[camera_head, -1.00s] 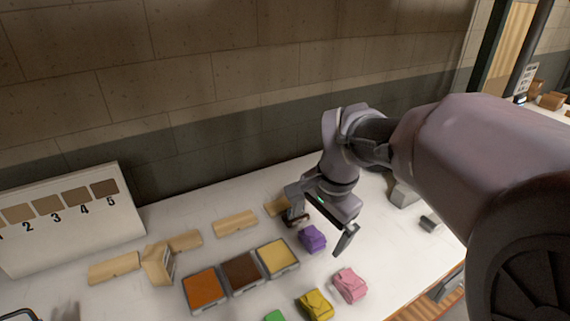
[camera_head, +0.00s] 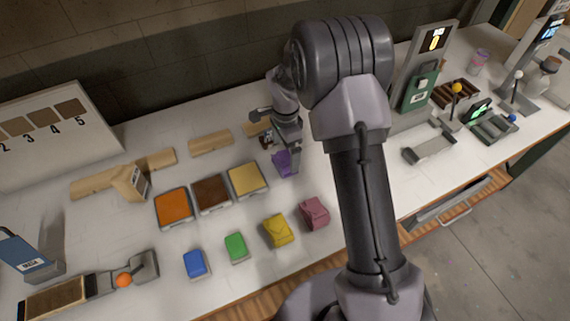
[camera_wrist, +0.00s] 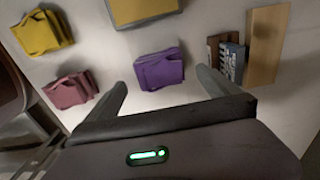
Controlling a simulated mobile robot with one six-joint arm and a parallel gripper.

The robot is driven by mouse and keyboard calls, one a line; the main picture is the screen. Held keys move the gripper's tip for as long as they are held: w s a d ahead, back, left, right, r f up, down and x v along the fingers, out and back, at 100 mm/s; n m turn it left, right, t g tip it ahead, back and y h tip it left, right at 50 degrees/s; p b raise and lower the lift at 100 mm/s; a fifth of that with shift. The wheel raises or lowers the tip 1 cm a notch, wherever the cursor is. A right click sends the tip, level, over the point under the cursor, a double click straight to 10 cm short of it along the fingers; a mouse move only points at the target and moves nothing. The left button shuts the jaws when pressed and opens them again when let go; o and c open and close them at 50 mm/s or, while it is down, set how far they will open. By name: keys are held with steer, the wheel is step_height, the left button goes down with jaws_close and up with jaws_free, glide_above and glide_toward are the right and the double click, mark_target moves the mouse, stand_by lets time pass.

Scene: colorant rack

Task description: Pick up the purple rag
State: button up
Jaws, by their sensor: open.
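The purple rag (camera_head: 284,163) is a small folded cloth on the white table, to the right of the yellow tray and partly hidden by my gripper in the head view. In the wrist view the purple rag (camera_wrist: 160,70) lies ahead of and between the two fingers, not gripped. My gripper (camera_wrist: 160,88) is open and empty.
Orange, brown and yellow trays (camera_head: 247,180) stand left of the rag. A yellow rag (camera_head: 278,230) and a pink rag (camera_head: 314,212) lie nearer the front edge. A wooden block (camera_wrist: 267,45) and small dark items (camera_wrist: 228,58) sit close to one finger in the wrist view.

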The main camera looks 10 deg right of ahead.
mark_target(285, 158)
step_height(285, 158, down, 5)
steer(key=shift+r+b, duration=0.15)
steer(key=shift+b, duration=0.35)
steer(key=shift+r, duration=0.15)
steer(key=c, duration=1.4)
step_height(285, 158, up, 10)
steer(key=shift+r+p, duration=0.1)
steer(key=shift+p, duration=1.1)
steer(key=o, duration=0.6)
steer(key=c, duration=0.4)
